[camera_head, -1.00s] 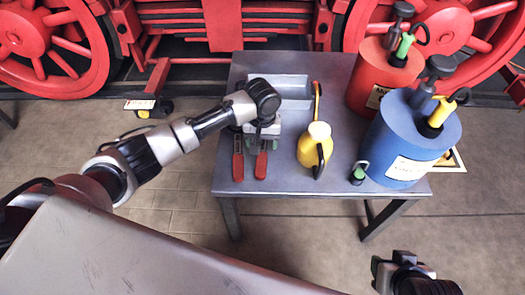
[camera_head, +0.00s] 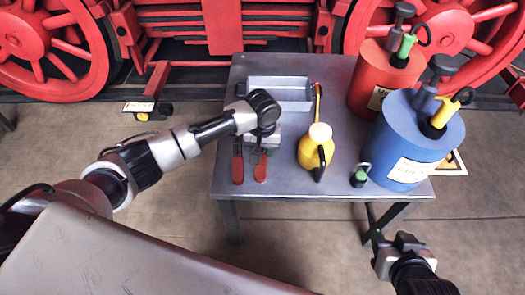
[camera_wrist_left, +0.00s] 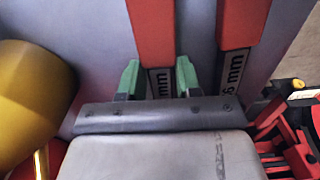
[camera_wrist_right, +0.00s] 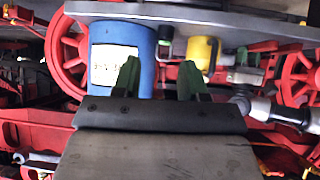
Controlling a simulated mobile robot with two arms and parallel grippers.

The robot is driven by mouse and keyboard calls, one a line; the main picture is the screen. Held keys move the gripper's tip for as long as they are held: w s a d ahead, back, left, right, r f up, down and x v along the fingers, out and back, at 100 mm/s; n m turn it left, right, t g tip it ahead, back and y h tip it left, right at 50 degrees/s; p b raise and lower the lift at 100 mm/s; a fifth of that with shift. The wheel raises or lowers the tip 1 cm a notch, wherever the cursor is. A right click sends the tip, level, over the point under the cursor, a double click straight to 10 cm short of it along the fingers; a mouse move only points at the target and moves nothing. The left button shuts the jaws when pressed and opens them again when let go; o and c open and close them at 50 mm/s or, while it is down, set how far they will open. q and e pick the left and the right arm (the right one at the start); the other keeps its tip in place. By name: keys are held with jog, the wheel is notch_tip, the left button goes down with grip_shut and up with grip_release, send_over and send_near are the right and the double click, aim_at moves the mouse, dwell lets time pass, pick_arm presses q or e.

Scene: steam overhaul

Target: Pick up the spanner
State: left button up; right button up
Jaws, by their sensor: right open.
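Two red-handled spanners lie side by side on the table, a left one (camera_head: 238,165) and a right one (camera_head: 261,168). Their heads are hidden under my left arm. My left gripper (camera_head: 262,138) is low over the right spanner. In the left wrist view my left gripper's green fingertips (camera_wrist_left: 158,80) stand on either side of that spanner's handle (camera_wrist_left: 153,30), near its "mm" label. Whether they touch it is unclear. The other spanner (camera_wrist_left: 240,25) lies beside, outside the fingers. My right gripper (camera_head: 405,245) is open and empty in front of the table; its fingertips (camera_wrist_right: 158,80) are apart.
The grey table (camera_head: 285,188) carries a metal tray (camera_head: 290,83), a yellow oil can (camera_head: 315,150), a blue drum (camera_head: 415,140), a red drum (camera_head: 375,85) and a small green-topped item (camera_head: 361,175). Red locomotive wheels (camera_head: 45,50) stand behind. The floor in front is clear.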

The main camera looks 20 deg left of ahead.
aim_at(262, 151)
pick_arm(q)
grip_shut()
jog(key=shift+r, duration=0.1)
notch_tip(262, 151, up, 5)
jog(key=shift+f+p, duration=0.1)
jog(key=shift+p, duration=0.95)
jog(key=shift+r+p, duration=0.85)
jog(key=shift+r, duration=1.7)
pick_arm(e)
jog(key=s+d+f+g+h, duration=0.1)
jog(key=s+d+g, duration=0.2)
jog(key=s+g, duration=0.3)
jog(key=shift+s+f+h, duration=0.3)
jog(key=shift+s, duration=0.9)
